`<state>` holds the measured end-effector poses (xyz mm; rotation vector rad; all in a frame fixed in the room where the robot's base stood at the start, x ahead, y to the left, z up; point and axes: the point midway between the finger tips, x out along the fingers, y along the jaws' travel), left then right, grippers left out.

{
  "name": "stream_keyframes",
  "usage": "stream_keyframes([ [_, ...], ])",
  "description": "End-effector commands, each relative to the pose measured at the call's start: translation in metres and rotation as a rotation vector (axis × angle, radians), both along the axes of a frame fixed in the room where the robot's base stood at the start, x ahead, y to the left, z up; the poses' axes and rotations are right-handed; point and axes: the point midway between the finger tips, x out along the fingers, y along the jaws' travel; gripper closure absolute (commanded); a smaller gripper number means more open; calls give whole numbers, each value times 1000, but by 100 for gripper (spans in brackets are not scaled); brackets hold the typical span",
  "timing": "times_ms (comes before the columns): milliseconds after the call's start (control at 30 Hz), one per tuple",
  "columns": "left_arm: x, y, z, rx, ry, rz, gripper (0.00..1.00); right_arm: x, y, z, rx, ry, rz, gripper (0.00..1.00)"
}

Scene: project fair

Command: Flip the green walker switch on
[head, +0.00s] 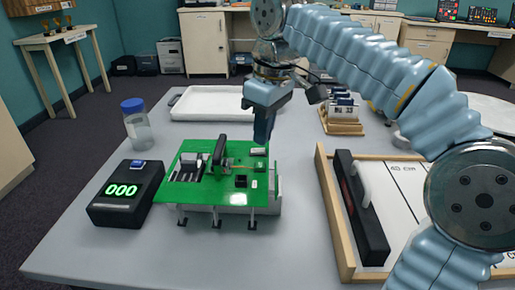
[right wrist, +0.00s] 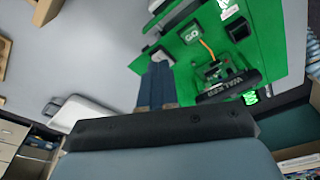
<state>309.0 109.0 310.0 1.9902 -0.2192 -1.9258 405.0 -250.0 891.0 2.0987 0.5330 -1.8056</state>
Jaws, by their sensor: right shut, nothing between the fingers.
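The green walker (head: 210,190) is a green board on thin white legs, standing on the table in the head view. It carries several black and white parts. Its board also fills the upper right of the right wrist view (right wrist: 270,60), with a GO-marked part (right wrist: 190,37) and a black WALKER plate (right wrist: 228,87). A small black block (head: 240,181) sits on the board; I cannot tell which part is the switch or how it is set. My right gripper (head: 264,138) is shut and empty, pointing down at the board's far right edge. My left gripper is not in view.
A black box reading 000 (head: 125,195) stands left of the walker. A blue-capped bottle (head: 137,125) and a white tray (head: 208,104) are behind. A wood-framed board with a black bar (head: 360,210) lies at the right. The table's front left is clear.

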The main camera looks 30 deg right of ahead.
Motion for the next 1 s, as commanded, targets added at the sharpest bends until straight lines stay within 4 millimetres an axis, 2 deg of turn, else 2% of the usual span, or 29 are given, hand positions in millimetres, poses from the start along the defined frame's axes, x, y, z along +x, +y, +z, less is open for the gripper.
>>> stream_keyframes([
  [1000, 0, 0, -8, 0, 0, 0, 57, 0, 0, -11, 0, 0, 0, 100],
])
